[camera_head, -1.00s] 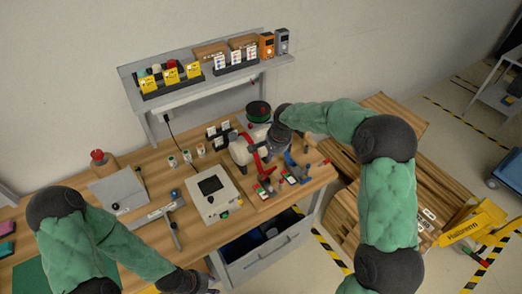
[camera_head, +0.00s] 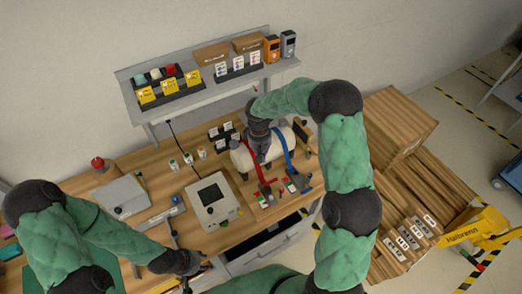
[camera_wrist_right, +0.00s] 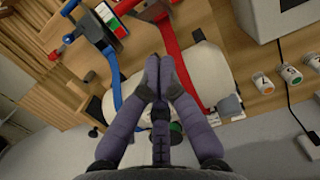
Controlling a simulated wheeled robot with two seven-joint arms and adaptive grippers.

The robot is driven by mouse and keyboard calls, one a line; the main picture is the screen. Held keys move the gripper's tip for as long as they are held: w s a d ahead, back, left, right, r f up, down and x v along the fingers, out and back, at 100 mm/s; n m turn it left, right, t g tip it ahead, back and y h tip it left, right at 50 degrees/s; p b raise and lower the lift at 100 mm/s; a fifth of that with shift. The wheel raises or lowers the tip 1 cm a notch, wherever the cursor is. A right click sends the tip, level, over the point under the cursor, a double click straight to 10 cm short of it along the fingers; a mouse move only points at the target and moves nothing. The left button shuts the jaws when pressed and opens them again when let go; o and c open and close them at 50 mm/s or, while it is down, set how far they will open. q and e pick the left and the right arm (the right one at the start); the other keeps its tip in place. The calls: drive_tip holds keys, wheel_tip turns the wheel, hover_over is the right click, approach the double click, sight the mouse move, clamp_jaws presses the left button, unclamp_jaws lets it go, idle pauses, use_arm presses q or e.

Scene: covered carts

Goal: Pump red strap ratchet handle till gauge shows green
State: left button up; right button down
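A white cylinder (camera_head: 244,158) lies on a wooden stand, held by a red strap (camera_head: 261,172) and a blue strap (camera_head: 284,150). In the right wrist view the red strap (camera_wrist_right: 182,66) and its ratchet (camera_wrist_right: 158,12) lie close by the fingertips, and the blue strap (camera_wrist_right: 113,75) is to the left. Small red-green gauges (camera_head: 290,186) sit at the straps' front ends; their readings are too small to tell. My right gripper (camera_wrist_right: 162,62) is above the cylinder with fingertips together, nothing visible between them. My left gripper (camera_head: 196,264) is low at the bench's front edge, its fingers unclear.
A white device with a dark screen (camera_head: 213,198) stands left of the cylinder. A grey box (camera_head: 120,195) and a red button (camera_head: 98,163) are farther left. A shelf (camera_head: 205,88) with bins is behind. Wooden crates (camera_head: 400,125) and a yellow pallet jack (camera_head: 470,232) are at right.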

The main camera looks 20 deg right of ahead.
sight(267, 184)
drive_tip(key=s+f, duration=0.1)
drive_tip(key=f, duration=0.1)
drive_tip(key=s+f+p, duration=0.1)
drive_tip(key=f, duration=0.1)
drive_tip(key=s+f+p, duration=0.1)
drive_tip(key=f, duration=0.1)
drive_tip(key=shift+d+f, duration=0.25)
drive_tip(key=shift+f, duration=0.05)
drive_tip(key=shift+s+f, duration=0.3)
drive_tip(key=shift+f, duration=0.05)
